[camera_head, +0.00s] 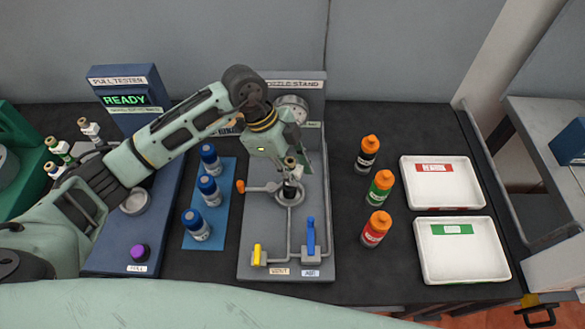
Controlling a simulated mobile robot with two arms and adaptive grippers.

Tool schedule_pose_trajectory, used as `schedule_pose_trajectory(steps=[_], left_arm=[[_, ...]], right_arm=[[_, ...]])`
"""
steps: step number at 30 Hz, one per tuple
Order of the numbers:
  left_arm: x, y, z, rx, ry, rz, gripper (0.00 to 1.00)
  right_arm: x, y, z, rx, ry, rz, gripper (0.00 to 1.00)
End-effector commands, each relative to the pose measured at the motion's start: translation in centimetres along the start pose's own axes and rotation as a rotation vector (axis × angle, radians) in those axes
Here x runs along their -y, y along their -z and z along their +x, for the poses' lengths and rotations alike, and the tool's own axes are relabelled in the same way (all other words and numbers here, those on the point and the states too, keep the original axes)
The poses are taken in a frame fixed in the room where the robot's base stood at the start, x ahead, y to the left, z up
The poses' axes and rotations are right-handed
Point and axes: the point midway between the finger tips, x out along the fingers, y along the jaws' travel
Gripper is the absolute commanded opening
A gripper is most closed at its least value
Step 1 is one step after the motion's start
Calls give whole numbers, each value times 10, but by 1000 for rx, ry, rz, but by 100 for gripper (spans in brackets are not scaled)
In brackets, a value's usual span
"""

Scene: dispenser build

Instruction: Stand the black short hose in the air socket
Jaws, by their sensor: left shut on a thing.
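The black short hose (289,190) stands about upright, with a pale metal fitting at its top. My left gripper (291,167) is shut on it near the top end, and the fingers partly hide it. Its lower end is at the round grey socket (289,200) in the middle of the nozzle stand (257,215). I cannot tell whether it is seated in the socket or just above it. A blue lever (310,235) with the AIR label stands at the front of the stand, with a yellow lever (257,254) to its left. My right gripper is not in view.
Three blue-capped bottles (208,190) stand on a blue mat left of the stand. Three orange-capped bottles (380,188) and two white trays (463,257) are to the right. The pull tester (125,98) reads READY. Other short hoses (57,148) stand at the far left.

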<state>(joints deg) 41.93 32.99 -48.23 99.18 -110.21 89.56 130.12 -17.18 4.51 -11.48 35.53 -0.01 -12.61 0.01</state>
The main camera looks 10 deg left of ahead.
Motion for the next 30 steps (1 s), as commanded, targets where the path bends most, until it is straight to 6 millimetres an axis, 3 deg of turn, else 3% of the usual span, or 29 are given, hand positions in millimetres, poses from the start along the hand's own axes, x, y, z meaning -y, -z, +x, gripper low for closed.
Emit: schedule_pose_trajectory(steps=[21, 22, 24, 30], left_arm=[[0, -4, 10, -1, 1, 1, 0], [0, -4, 10, -1, 1, 1, 22], [0, -4, 9, -1, 1, 1, 28], [0, -4, 10, -1, 1, 0, 28]], right_arm=[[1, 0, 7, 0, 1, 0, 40], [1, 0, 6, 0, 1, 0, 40], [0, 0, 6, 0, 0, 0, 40], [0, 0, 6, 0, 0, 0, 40]])
